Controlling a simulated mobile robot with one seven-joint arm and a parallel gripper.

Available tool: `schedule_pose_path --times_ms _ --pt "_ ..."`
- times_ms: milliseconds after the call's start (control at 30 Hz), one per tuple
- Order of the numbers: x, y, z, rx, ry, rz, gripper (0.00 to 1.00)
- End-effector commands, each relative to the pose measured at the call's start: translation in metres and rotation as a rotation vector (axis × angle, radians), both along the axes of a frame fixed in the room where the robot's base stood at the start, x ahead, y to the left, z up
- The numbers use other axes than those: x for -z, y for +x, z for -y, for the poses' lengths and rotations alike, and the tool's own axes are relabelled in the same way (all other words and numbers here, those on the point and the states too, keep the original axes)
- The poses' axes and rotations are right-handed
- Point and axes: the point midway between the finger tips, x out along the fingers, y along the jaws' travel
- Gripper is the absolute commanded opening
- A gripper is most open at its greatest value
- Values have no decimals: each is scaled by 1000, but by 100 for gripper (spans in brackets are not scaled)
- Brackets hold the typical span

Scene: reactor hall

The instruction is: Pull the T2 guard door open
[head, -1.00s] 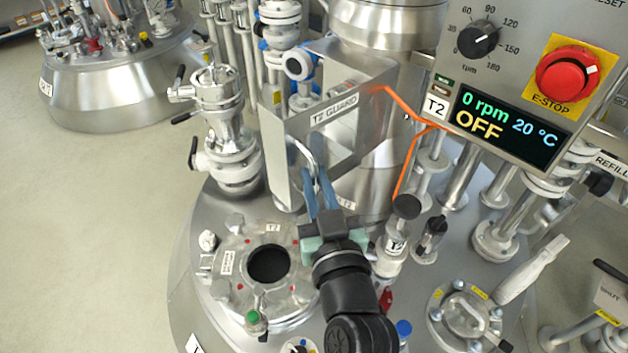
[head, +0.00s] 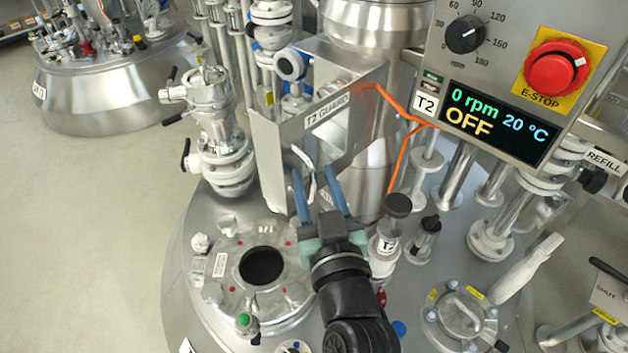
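The T2 guard door (head: 265,140) is a grey metal panel with a "T2 GUARD" label, standing on the steel vessel lid around the T2 column. Its curved metal handle (head: 304,158) hangs at the lower front. My gripper (head: 314,176) has two blue fingers pointing up at the handle. The fingers are spread apart, with the lower part of the handle appearing between them. I cannot tell whether either finger touches it. How far the door stands open is unclear from this angle.
The control panel (head: 500,140) reads 0 rpm, OFF, 20 °C, with a red E-STOP (head: 556,74). An orange cable (head: 399,155) runs from the guard to it. A white valve (head: 222,150) stands left of the door. A round open port (head: 262,267) lies in front.

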Motion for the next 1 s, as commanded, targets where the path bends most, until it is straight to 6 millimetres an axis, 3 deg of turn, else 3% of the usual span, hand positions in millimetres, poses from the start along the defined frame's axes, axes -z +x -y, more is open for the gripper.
schedule_pose_path --times_ms 367,1000 --pt "2 -13 1 -5 -1 -4 44" --pt "3 -112 22 -2 -2 -4 44"
